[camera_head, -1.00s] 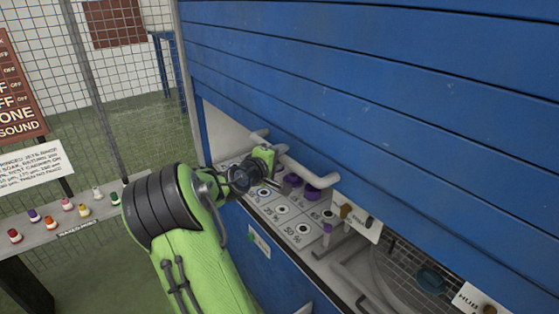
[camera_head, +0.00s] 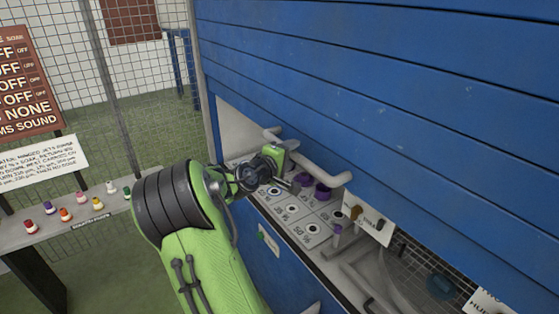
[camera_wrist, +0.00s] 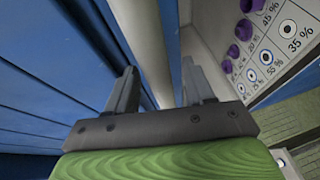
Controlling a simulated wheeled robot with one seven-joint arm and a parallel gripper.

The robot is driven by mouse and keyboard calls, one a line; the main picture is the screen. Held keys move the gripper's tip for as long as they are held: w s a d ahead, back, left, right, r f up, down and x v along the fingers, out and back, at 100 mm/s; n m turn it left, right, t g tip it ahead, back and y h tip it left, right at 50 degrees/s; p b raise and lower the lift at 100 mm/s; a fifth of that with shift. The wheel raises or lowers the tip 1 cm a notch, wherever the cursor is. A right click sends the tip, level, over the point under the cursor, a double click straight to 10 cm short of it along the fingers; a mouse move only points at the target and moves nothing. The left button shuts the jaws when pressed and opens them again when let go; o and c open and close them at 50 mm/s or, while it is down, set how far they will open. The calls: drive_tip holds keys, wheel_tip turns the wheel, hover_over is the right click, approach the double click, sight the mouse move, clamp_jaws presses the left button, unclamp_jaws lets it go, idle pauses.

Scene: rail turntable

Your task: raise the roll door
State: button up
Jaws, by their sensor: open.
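The roll door (camera_head: 390,90) is a wall of blue horizontal slats. It covers the upper part of the opening, and its lower edge hangs above a panel and trough. A light grey bar handle (camera_head: 315,168) runs along the door near that edge. My gripper (camera_head: 285,178) is at the handle's left part in the head view, with its fingertips partly hidden. In the wrist view, the open fingers (camera_wrist: 160,85) stand on either side of the handle (camera_wrist: 148,45), blue slats to the left. I cannot tell whether either finger touches it.
Below the door is a panel (camera_head: 292,213) with marked discs and purple knobs (camera_head: 322,191). A wire-grid trough lies to the right. At the left are a shelf (camera_head: 75,227) with several small coloured pegs, a sign (camera_head: 22,75) and a mesh fence (camera_head: 130,70).

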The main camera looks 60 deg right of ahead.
drive_tip(key=w+a+r+b, duration=0.1)
drive_tip(key=a+r, duration=0.1)
drive_tip(key=a, duration=1.2)
drive_tip(key=shift+a+r, duration=0.3)
